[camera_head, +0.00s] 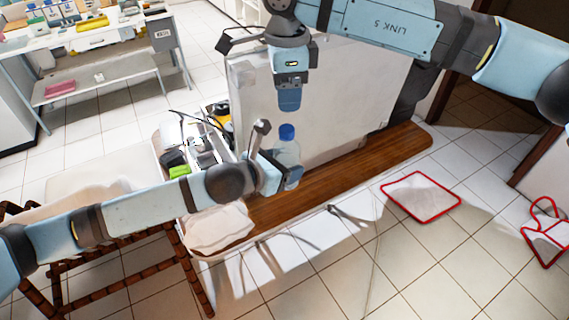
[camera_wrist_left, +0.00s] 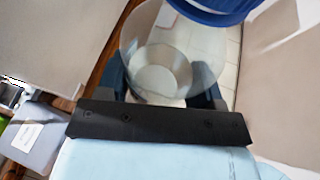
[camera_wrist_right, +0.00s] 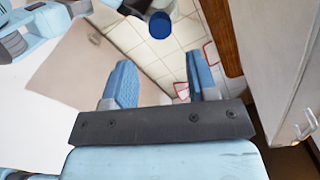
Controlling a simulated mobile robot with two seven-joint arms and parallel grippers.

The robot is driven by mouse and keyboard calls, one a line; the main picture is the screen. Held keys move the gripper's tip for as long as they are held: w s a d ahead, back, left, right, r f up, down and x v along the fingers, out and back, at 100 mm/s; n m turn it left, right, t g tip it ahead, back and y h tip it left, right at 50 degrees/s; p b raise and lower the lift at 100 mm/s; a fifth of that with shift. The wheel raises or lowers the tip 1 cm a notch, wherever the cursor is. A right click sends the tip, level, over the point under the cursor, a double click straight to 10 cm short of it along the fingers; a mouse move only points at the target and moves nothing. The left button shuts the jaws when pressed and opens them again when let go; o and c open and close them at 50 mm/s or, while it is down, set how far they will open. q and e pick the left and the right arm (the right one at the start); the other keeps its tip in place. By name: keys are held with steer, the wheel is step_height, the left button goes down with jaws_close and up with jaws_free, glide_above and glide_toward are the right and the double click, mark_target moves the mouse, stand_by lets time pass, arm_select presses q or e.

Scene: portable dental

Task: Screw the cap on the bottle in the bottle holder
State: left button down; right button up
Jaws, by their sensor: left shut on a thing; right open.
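A clear bottle (camera_head: 287,155) stands roughly upright with a blue cap (camera_head: 287,132) at its top. I cannot tell whether the cap is threaded tight. My left gripper (camera_head: 284,180) is shut on the lower part of the bottle. The left wrist view shows the clear bottle (camera_wrist_left: 160,60) between the fingers and the blue cap (camera_wrist_left: 215,10) at the top edge. My right gripper (camera_head: 290,105) is above the cap, pointing down, with a gap between them. In the right wrist view its fingers (camera_wrist_right: 161,82) are open and empty, with the blue cap (camera_wrist_right: 160,25) beyond them. I cannot make out a bottle holder.
A wooden bench top (camera_head: 325,180) lies under the bottle, with a large pale panel (camera_head: 345,100) standing behind it. Cluttered equipment (camera_head: 200,145) and a crumpled white cloth (camera_head: 215,230) are at the left. A red-edged white mat (camera_head: 420,195) lies on the tiled floor.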

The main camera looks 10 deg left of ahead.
mark_target(287, 128)
steer(key=shift+f, duration=4)
steer(key=c, duration=0.9)
steer(key=shift+c, duration=0.2)
steer(key=o, duration=1.1)
steer(key=shift+r, duration=0.15)
